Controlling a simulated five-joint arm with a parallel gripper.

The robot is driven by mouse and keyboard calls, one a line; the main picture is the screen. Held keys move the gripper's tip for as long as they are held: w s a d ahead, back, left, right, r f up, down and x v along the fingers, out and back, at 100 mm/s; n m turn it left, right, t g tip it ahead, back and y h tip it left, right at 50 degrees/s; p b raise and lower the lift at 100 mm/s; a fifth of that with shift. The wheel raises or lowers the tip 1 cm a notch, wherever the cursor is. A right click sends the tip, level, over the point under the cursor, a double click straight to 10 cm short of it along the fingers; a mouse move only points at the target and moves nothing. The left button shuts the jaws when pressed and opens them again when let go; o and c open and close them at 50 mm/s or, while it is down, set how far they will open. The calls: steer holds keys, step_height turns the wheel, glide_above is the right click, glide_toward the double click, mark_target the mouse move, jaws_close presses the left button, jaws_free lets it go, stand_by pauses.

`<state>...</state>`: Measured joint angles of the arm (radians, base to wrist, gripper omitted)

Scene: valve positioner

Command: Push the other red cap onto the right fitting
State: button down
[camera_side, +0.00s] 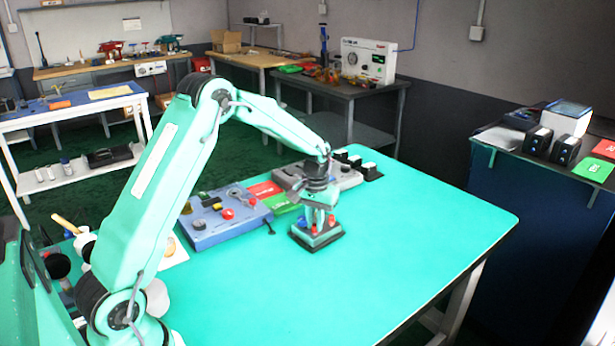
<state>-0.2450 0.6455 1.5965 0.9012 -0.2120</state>
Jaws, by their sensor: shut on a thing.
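The valve positioner (316,238) is a small grey-green block on a dark base, standing on the teal table (420,225). My gripper (319,214) points down directly over the positioner, shut on what looks like this right red cap. The fingers and the small scale hide the fittings. I cannot tell whether the right cap is seated.
A blue control box (225,215) with a red button lies left of the positioner. Red and green cards (265,189) and a grey box (340,178) with black knobs lie behind. The table's front right is clear. A blue cabinet (540,200) stands at right.

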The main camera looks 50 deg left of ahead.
steer(key=c, duration=1.3)
jaws_free()
steer(key=shift+c, duration=0.2)
step_height(320, 180, up, 7)
steer(key=shift+r, duration=0.4)
